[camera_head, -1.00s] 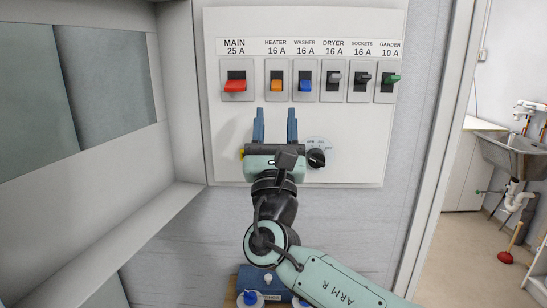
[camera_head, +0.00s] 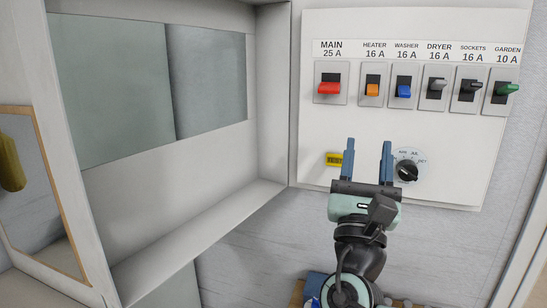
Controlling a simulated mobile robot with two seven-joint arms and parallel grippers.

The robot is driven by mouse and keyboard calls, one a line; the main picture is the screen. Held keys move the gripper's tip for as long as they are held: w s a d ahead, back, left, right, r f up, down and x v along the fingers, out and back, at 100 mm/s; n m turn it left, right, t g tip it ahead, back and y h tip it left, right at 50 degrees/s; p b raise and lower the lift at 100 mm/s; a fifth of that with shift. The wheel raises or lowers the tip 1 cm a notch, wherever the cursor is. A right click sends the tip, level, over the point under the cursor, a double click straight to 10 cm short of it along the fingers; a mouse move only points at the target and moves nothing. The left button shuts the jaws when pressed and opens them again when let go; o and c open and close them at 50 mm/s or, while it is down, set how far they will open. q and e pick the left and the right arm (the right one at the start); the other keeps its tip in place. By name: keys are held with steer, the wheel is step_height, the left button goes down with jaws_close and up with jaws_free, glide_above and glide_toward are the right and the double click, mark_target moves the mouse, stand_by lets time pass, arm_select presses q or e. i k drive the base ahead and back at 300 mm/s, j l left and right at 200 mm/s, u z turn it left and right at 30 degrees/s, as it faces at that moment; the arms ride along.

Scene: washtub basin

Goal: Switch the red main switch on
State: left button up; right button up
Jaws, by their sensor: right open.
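The red main switch (camera_head: 329,88) sits at the left end of a row of switches on the white panel (camera_head: 440,142), under the label "MAIN 25 A". Its red lever shows at the lower part of a black slot. My right gripper (camera_head: 368,146) is open and empty, its two blue fingers pointing up. It is below the switch row and a little right of the main switch, apart from it. My left gripper is not in view.
Other switches stand to the right: orange heater (camera_head: 372,91), blue washer (camera_head: 404,91), grey dryer, black sockets and green garden (camera_head: 508,90). A recessed wall niche (camera_head: 225,175) lies left.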

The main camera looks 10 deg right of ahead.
mark_target(330, 88)
steer(key=k+j, duration=0.8)
steer(key=k, duration=0.05)
